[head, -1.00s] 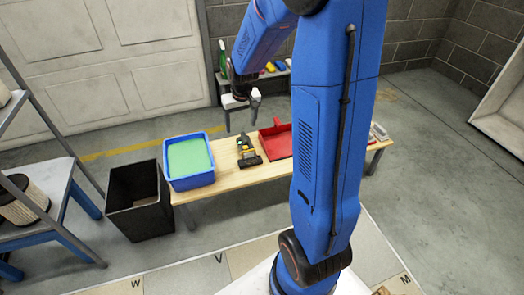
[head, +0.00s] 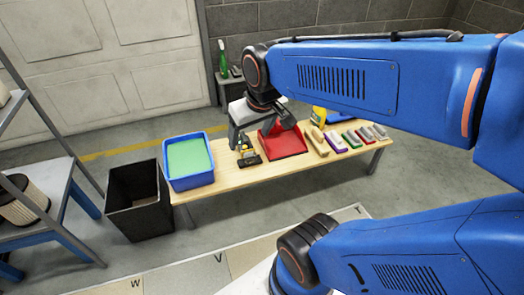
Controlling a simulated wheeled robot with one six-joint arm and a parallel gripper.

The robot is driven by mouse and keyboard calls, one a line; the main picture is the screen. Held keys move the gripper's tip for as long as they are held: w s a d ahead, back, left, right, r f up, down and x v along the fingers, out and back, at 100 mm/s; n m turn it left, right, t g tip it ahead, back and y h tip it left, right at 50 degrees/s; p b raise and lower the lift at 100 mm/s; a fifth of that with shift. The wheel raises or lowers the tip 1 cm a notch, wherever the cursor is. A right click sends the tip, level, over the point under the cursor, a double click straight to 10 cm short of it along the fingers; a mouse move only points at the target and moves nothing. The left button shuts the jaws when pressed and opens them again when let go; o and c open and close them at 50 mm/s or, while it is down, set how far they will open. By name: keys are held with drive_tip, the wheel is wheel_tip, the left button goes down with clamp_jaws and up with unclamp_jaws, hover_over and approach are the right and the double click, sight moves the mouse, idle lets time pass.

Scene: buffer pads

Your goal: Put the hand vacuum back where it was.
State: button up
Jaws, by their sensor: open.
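A blue tub (head: 190,184) with a green inside stands at the bench's left end, beside a black bin (head: 137,208). Several brushes (head: 338,143) lie right of the dustpan. A yellow item (head: 318,114) is partly hidden by my arm. A green bottle (head: 223,66) stands behind.

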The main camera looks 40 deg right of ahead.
drive_tip(key=s+a, duration=0.1)
drive_tip(key=s, duration=0.6)
drive_tip(key=shift+s+a+r+n+t, duration=0.2)
drive_tip(key=shift+s+r+n+t, duration=0.05)
drive_tip(key=shift+n+t, duration=0.05)
